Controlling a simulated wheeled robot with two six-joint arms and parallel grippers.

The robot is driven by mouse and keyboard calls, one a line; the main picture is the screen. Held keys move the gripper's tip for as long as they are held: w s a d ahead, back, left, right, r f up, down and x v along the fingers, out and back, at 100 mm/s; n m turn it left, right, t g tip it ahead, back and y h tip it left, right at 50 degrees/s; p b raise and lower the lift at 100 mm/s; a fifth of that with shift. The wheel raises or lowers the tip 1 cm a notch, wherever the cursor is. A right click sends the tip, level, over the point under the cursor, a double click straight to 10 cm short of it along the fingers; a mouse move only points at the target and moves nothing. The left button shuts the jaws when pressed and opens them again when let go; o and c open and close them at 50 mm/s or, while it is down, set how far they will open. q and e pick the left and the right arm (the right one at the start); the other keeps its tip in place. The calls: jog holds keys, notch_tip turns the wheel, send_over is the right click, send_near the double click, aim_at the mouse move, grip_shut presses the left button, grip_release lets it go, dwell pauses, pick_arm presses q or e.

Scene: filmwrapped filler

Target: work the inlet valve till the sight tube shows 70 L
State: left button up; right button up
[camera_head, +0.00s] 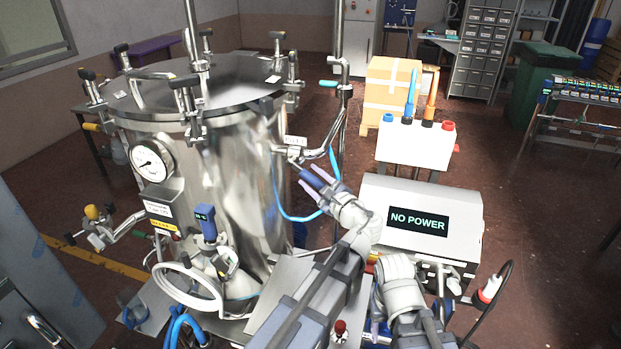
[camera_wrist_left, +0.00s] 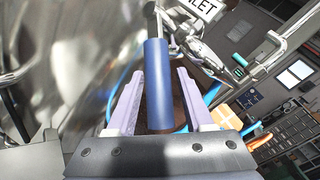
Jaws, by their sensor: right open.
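The inlet valve's blue lever handle (camera_wrist_left: 157,85) hangs from a steel stem below a white label ending in "LET" (camera_wrist_left: 206,8) in the left wrist view. My left gripper (camera_wrist_left: 158,75) is open, with one lilac finger on each side of the handle and narrow gaps showing. In the head view, my left gripper (camera_head: 306,182) is at the tank's right side, by the blue handle (camera_head: 321,174). My right gripper (camera_head: 379,318) is open, low in front of the grey box, its fingers partly hidden. I cannot make out a sight tube or its level.
The steel tank (camera_head: 235,180) with a pressure gauge (camera_head: 152,161) fills the left. A grey box (camera_head: 440,200) with a "NO POWER" screen (camera_head: 417,221) stands right of my left gripper. A blue hose (camera_head: 283,205) loops beside the tank.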

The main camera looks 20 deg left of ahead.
pick_arm(q)
grip_shut()
dwell(1.1)
